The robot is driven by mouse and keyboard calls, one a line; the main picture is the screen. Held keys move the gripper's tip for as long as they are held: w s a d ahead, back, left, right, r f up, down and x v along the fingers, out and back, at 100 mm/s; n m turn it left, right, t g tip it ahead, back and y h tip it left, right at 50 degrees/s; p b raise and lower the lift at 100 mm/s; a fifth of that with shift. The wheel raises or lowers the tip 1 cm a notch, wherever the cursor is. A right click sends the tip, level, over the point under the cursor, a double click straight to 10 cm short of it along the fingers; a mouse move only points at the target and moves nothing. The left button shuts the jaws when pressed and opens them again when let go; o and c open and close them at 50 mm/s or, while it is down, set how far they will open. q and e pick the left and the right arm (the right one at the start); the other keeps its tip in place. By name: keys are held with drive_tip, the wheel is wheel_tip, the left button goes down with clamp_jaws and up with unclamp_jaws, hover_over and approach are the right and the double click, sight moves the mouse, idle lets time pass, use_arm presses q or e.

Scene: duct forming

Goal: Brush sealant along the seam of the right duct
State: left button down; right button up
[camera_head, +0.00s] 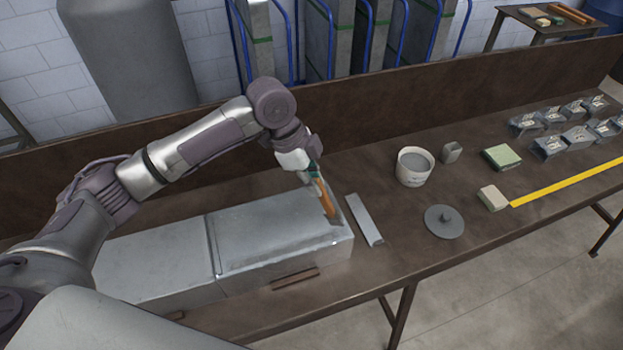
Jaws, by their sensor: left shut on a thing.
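My left gripper (312,176) is shut on a brush (325,200) with an orange-brown handle. The brush points down, with its lower end at the right end of the right duct's top; I cannot tell whether it touches. The right duct (270,233) is a grey metal box on the bench, beside the left duct (150,255). A dark line runs between the two ducts. Any sealant along the seam is too small to make out. A white tub (413,178) with grey contents stands open to the right. My right gripper is not in view.
The brown bench (400,240) has a raised back board. A metal strip (364,220) lies right of the ducts, then a round grey lid (444,221). Further right are a small grey block (452,152), a green-topped block (501,157), a beige block (493,198), a yellow strip (570,184) and several metal pieces.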

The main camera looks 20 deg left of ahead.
use_arm(q)
wheel_tip(320, 180, up, 2)
drive_tip(key=shift+r+p, duration=0.2)
drive_tip(key=shift+p, duration=0.25)
drive_tip(key=shift+r, duration=0.1)
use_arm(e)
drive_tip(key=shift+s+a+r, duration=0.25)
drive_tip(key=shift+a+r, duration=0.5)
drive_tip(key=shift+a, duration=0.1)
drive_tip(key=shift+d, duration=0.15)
use_arm(q)
drive_tip(key=shift+f, duration=0.55)
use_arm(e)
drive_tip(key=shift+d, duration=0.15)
use_arm(q)
drive_tip(key=shift+w, duration=0.1)
